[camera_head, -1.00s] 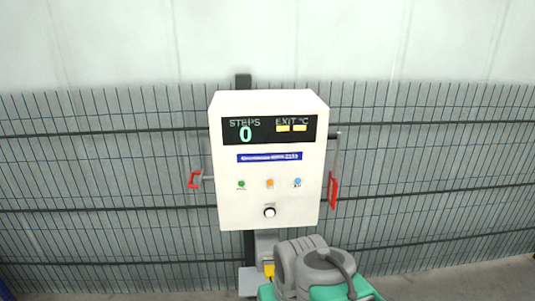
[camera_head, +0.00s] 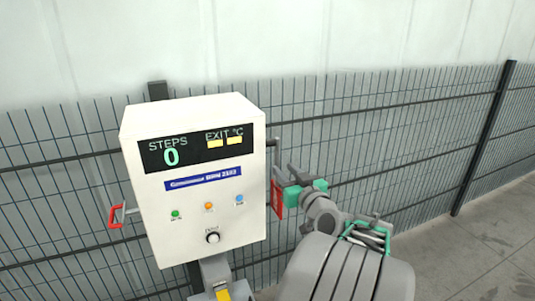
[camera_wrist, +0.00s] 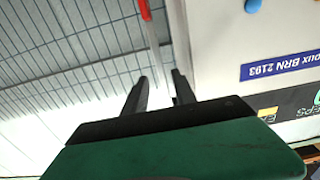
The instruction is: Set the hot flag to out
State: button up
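The red flag (camera_head: 276,199) hangs at the lower end of a thin grey rod (camera_head: 275,160) on the right side of the white control box (camera_head: 250,225). My gripper (camera_head: 285,173) is at the rod, just above the flag and partly in front of it. In the wrist view my gripper's two dark fingers (camera_wrist: 160,90) stand apart, with the rod (camera_wrist: 153,45) running down toward the gap between them. The red flag end (camera_wrist: 145,10) shows at the top of that view. Whether a finger touches the rod cannot be told.
The box has a display reading 0 steps, green, orange and blue buttons and a black-and-white knob (camera_head: 212,238). A red bracket (camera_head: 116,216) sticks out on its left side. A wire fence (camera_head: 400,125) stands close behind. The floor at right is clear.

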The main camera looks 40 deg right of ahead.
jog(key=p+x, duration=0.2)
jog(key=x, duration=0.6)
jog(key=shift+w+f, duration=0.1)
jog(key=shift+w, duration=0.2)
grip_shut()
dwell(1.0)
